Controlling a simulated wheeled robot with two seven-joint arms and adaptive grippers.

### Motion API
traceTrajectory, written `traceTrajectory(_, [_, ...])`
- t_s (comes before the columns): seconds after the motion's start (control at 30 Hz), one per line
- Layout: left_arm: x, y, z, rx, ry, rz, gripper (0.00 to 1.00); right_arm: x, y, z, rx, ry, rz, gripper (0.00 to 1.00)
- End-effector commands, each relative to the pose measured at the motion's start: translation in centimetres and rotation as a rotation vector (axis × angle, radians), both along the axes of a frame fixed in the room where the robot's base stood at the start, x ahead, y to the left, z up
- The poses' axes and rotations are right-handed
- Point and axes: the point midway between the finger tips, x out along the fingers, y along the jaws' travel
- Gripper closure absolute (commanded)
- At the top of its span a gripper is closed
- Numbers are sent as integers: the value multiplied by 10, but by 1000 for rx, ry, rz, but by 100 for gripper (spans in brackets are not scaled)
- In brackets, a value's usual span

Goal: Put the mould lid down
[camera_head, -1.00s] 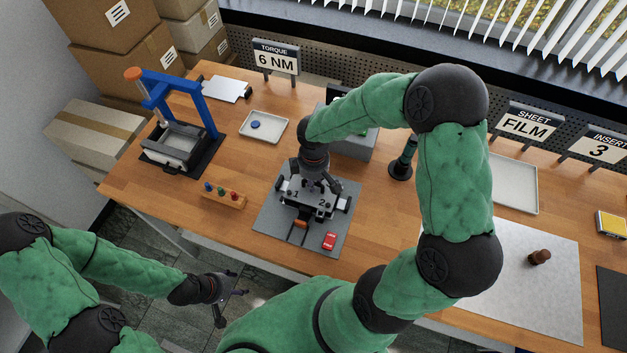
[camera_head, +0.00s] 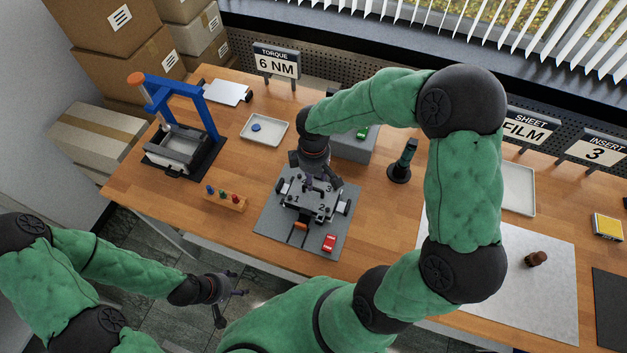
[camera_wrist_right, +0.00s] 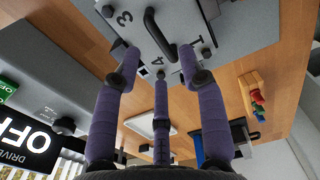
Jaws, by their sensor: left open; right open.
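The mould lid (camera_head: 304,210) is a grey plate with numbers and corner knobs, lying on the mould on a grey mat (camera_head: 277,232) at the table's front. In the right wrist view the lid (camera_wrist_right: 235,25) has a black bar handle (camera_wrist_right: 158,34). My right gripper (camera_head: 320,183) is above the lid, open, with its purple fingers spread apart. In the wrist view the fingertips (camera_wrist_right: 160,62) point at the handle and hold nothing. My left gripper (camera_head: 232,294) is open and empty, over the floor in front of the table.
A rack of coloured pegs (camera_head: 225,199) and a blue press (camera_head: 182,130) stand to the left. A dark driver in its stand (camera_head: 402,163) stands to the right, near a grey box (camera_head: 352,147).

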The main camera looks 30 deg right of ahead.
Motion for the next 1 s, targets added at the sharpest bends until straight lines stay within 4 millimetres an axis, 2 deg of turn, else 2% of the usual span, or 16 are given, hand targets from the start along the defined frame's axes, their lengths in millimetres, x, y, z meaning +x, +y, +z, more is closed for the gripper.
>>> traceTrajectory(0.03, [0, 0, 4, 0, 0, 0, 40, 1, 0, 14, 0, -6, -1, 59])
traceTrajectory(0.2, [0, 0, 9, 0, 0, 0, 40, 1, 0, 47, 0, -4, 1, 59])
traceTrajectory(0.4, [0, 0, 13, 0, 0, 0, 40, 0, 0, 72, -1, -2, 1, 59])
traceTrajectory(0.6, [0, 0, 14, 0, 0, 0, 40, 0, 0, 81, 1, -1, 1, 59])
traceTrajectory(1.0, [0, 0, 14, 0, 0, 0, 40, 0, 0, 81, 0, 0, 0, 59])
